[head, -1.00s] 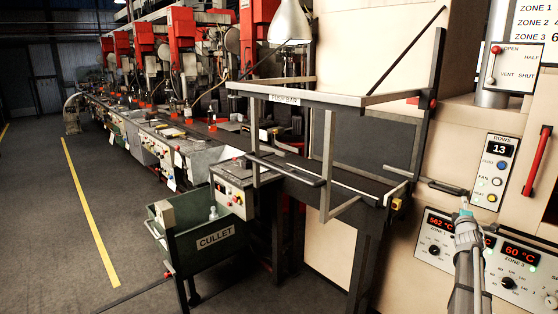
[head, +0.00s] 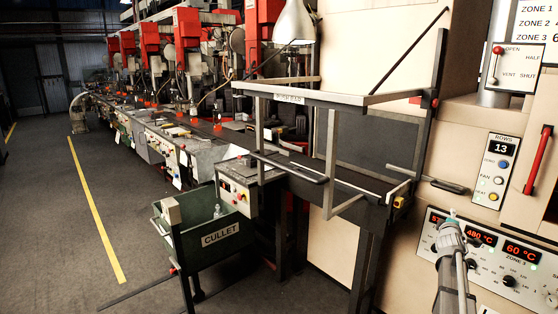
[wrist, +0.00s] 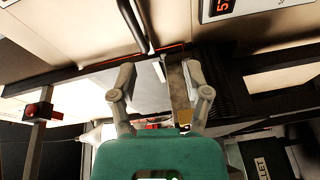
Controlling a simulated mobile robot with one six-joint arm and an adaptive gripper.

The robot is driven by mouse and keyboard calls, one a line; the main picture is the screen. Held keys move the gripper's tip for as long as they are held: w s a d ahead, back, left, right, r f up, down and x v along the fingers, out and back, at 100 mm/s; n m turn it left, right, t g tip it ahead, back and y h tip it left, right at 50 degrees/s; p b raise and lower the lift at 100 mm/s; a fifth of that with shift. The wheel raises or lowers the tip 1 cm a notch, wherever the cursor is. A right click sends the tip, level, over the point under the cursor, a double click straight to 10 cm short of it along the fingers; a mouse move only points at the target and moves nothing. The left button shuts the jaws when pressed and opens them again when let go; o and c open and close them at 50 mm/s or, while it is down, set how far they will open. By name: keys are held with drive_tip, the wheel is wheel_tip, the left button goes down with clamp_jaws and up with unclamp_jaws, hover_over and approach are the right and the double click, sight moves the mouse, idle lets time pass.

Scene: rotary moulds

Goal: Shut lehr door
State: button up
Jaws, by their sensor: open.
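The cream lehr wall fills the right of the head view. A dark grey panel (head: 378,138) shows in it behind the push-bar frame; I cannot tell whether it is the lehr door or the opening. A black handle (head: 442,186) juts out just right of the frame. In the wrist view a black bar handle (wrist: 136,22) lies ahead of my gripper, beside a thin glowing red line (wrist: 172,46) at a cream panel's edge. My gripper (wrist: 160,80) is open and empty, its fingers spread and apart from the handle. In the head view my arm end is low at the right.
The push-bar frame (head: 334,150) stands out before the lehr. A green cullet bin (head: 190,258) and a control box (head: 240,192) stand to its left. A dial panel (head: 490,262) is beside my arm, with a red handle (head: 538,160) above. The left floor is clear.

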drive_tip(key=s+a+f+m+g+y, duration=0.3)
drive_tip(key=s+a+f, duration=0.35)
drive_tip(key=a, duration=0.55)
drive_tip(key=s+a+f+m+g+y, duration=0.25)
drive_tip(key=s+a+f+g, duration=0.35)
drive_tip(key=a, duration=0.7)
drive_tip(key=s+a+f+m+g+y, duration=0.2)
drive_tip(key=s+a+f+m, duration=0.15)
drive_tip(key=s+a, duration=0.65)
drive_tip(key=s+a+f+g+y, duration=0.15)
drive_tip(key=s+a+g, duration=0.25)
drive_tip(key=s+a, duration=0.55)
wheel_tip(320, 180, up, 12)
drive_tip(key=w+p, duration=0.1)
drive_tip(key=p, duration=1.1)
drive_tip(key=shift+w+a+m+p, duration=0.3)
drive_tip(key=shift+w+a+p, duration=0.05)
drive_tip(key=shift+w+a, duration=0.1)
drive_tip(key=shift+r, duration=0.1)
drive_tip(key=shift+c, duration=0.3)
